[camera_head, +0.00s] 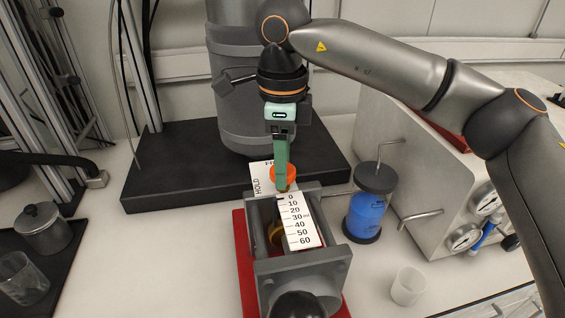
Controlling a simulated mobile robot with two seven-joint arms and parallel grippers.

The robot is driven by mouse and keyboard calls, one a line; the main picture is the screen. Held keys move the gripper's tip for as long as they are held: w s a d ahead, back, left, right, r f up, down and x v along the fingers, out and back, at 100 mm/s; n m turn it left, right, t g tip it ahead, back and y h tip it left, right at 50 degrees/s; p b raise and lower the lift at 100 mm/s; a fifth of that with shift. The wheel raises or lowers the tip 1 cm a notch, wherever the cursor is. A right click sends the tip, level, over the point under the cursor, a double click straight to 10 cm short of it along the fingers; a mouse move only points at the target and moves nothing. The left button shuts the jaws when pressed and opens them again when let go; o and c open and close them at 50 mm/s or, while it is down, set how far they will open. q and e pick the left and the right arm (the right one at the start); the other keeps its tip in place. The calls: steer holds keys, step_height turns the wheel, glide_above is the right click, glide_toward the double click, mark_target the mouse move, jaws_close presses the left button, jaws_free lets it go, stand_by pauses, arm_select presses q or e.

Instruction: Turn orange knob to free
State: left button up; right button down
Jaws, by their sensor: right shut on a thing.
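The orange knob (282,174) sits at the back of a grey device, in front of a white label plate (261,178) that reads "HOLD" and starts another word at its top with "F". A white scale (300,222) numbered 0 to 60 slopes down in front of the knob. My right gripper (281,180) comes down from above on the arm from the right, and its green fingers are shut on the knob. The fingers hide part of the knob and of the label, so I cannot tell its setting. My left gripper is not in view.
The grey device (335,262) stands on a red base (244,262). A blue-filled cylinder (366,214) and a white cup (408,286) are to the right, near a box with gauges (464,237). A black platform (160,180) with a big grey vessel (238,95) is behind.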

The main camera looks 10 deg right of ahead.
steer(key=shift+m, duration=0.8)
steer(key=shift+c, duration=1.3)
jaws_free()
step_height(320, 180, up, 13)
steer(key=p, duration=0.1)
steer(key=shift+f, duration=0.2)
